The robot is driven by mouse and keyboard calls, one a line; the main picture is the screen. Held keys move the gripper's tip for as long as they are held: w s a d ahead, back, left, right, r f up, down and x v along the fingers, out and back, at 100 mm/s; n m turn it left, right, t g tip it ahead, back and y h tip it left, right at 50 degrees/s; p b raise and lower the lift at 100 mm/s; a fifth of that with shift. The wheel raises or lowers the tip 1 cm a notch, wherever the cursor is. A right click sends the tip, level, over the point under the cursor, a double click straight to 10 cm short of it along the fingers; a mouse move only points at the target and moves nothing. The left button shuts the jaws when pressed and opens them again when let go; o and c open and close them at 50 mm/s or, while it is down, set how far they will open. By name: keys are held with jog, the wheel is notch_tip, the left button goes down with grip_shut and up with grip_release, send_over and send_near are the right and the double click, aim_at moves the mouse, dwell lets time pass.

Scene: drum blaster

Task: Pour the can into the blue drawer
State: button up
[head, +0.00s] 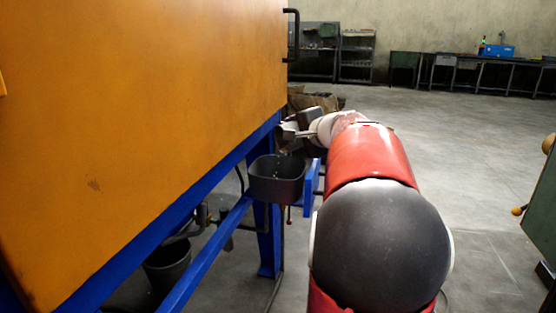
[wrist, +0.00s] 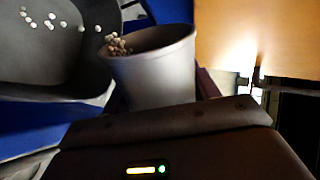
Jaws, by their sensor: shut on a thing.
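The can (wrist: 152,72) is pale grey and is tilted in the wrist view, with brown pellets (wrist: 118,45) at its lip. My gripper (head: 299,132) is shut on the can, which shows small in the head view (head: 288,130). Below it is a dark grey, open-topped drawer bin (head: 277,186) beside the blue frame. Pale pellets are in the air between the can and the bin. In the wrist view the dark bin (wrist: 50,65) fills the upper left, with several pellets in or over it. The bin's floor is mostly hidden in the head view.
A large orange machine body (head: 140,110) on a blue frame (head: 215,255) stands close on the left. A dark bucket (head: 167,268) stands under the frame. Green machinery (head: 540,220) edges in at the right. Open floor (head: 480,150) lies between; workbenches line the back wall.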

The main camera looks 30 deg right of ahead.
jog(key=shift+a+r+n, duration=0.3)
jog(key=shift+n, duration=0.2)
dwell(2.2)
